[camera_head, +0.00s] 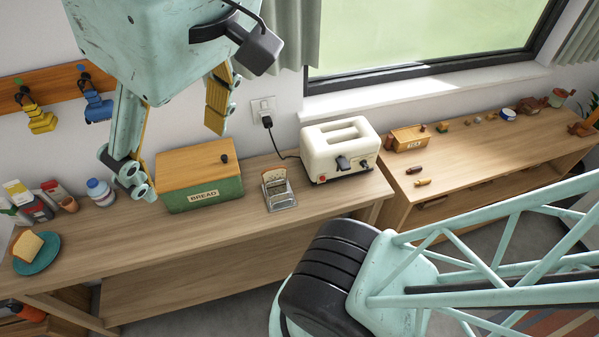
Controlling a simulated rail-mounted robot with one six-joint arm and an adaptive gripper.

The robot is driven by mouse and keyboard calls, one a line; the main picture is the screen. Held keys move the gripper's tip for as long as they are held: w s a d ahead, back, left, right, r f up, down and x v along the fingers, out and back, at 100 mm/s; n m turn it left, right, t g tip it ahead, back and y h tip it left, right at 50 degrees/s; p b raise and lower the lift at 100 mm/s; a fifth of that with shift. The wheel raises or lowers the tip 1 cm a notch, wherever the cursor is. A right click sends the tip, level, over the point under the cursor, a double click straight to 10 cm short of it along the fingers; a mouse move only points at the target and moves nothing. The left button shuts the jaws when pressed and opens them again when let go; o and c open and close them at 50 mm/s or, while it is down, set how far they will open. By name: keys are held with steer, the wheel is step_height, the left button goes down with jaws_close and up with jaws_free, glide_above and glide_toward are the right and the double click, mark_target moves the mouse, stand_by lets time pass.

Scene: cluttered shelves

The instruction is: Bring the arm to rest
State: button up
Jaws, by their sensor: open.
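My gripper (180,142) hangs at the upper left, its teal body cut off by the top edge of the picture. Its two fingers with yellow pads point down and stand wide apart, with nothing between them. In the picture they overlap the wall and the left end of the green bread box (216,189) with its wooden lid; the exact height above it is hard to tell. My teal lattice arm link and black joint (335,262) cover the lower right. The links between are out of view.
The wooden bench holds a plate (49,261) with bread, a white bottle (99,192), a metal rack (282,197) with bread and a cream toaster (341,152) with a plugged-in cord. A second bench (470,150) carries small items. The left bench's front strip is clear.

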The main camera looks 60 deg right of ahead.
steer(key=shift+s+f, duration=0.25)
steer(key=shift+f, duration=0.2)
step_height(320, 180, down, 14)
steer(key=b, duration=1.4)
steer(key=shift+f+b, duration=0.2)
steer(key=shift+b, duration=0.1)
